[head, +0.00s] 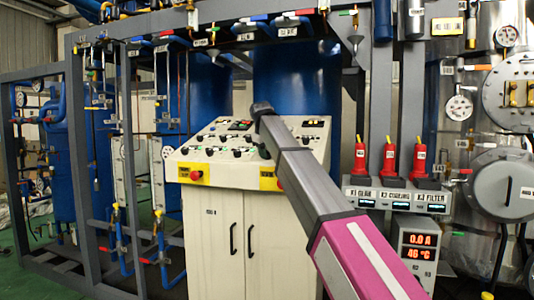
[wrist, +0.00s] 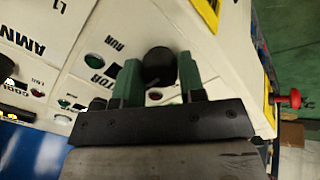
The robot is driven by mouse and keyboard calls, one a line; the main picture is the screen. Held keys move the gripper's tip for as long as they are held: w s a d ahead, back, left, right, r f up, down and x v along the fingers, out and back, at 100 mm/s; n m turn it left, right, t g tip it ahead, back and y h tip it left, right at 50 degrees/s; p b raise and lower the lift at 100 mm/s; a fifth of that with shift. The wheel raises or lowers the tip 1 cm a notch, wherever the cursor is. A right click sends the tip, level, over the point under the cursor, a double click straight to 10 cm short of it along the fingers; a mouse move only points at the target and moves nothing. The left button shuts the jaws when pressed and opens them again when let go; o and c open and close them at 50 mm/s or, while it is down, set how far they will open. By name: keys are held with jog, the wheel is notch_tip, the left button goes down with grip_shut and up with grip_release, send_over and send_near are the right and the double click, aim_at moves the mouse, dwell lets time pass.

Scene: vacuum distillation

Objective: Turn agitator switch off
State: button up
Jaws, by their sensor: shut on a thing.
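In the wrist view, my gripper (wrist: 160,82) has its two green fingers on either side of a round black knob (wrist: 157,62) on the white control panel, and is shut on it. The panel lettering beside the knob is partly hidden by the left finger, so I cannot read the full label. The knob's pointing direction cannot be told. My fingers and the held knob are hidden there.
The console has yellow plates with red stop buttons (head: 196,174) on its front; one red button (wrist: 288,98) sticks out in the wrist view. Small lamps and other switches lie near my fingers. Three red handles (head: 390,158) stand right of the console.

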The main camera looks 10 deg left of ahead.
dwell(0.3)
jog(key=o, duration=0.9)
jog(key=v, duration=1)
jog(key=shift+s+r, duration=0.15)
jog(key=shift+r, duration=0.25)
